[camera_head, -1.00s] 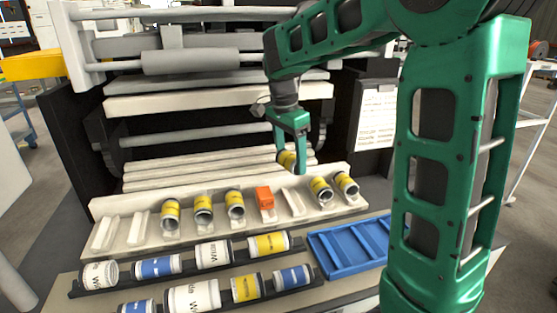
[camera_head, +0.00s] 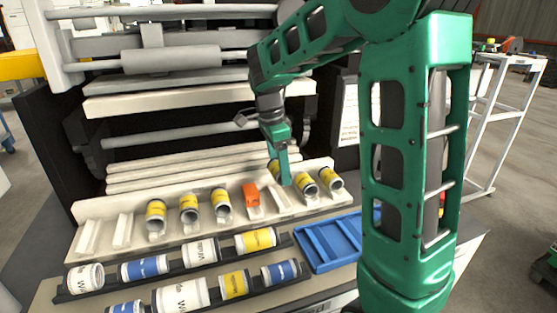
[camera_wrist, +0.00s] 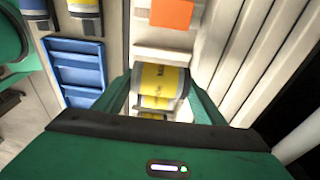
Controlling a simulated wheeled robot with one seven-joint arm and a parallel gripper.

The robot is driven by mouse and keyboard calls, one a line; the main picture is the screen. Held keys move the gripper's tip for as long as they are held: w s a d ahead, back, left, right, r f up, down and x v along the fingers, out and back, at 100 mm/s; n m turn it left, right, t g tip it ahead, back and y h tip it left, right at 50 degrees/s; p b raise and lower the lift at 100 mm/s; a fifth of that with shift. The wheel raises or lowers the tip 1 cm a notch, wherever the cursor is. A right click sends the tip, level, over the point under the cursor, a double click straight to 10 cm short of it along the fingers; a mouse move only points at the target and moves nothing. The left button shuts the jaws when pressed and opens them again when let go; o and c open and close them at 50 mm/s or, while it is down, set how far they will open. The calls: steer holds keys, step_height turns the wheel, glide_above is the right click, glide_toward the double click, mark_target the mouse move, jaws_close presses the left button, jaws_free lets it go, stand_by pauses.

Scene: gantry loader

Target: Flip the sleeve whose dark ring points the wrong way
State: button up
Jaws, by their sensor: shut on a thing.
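My gripper (camera_head: 279,166) is shut on a yellow sleeve (camera_wrist: 160,82), which shows between both fingers in the wrist view. In the head view a finger hides much of this held sleeve (camera_head: 273,166), and I cannot tell which way its dark ring points. It is just above an empty cradle (camera_head: 279,196) in the cream sloped rack (camera_head: 100,211).
An orange block (camera_head: 251,194) sits in the cradle left of the empty one. Two cradles at the rack's left end are empty. A blue tray (camera_head: 328,243) lies in front at right. Dark racks (camera_head: 215,262) of white, blue and yellow rolls stand in front. Machine rollers are behind.

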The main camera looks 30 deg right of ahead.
steer(key=shift+f, duration=3.05)
steer(key=o, duration=1.4)
steer(key=shift+o, duration=0.2)
steer(key=shift+w+r, duration=0.1)
steer(key=shift+r, duration=0.15)
steer(key=r, duration=0.3)
steer(key=a+r, duration=0.1)
steer(key=r, duration=0.6)
steer(key=shift+w+a+r, duration=0.1)
steer(key=shift+w+a, duration=0.05)
steer(key=shift+a, duration=0.15)
step_height(320, 180, up, 6)
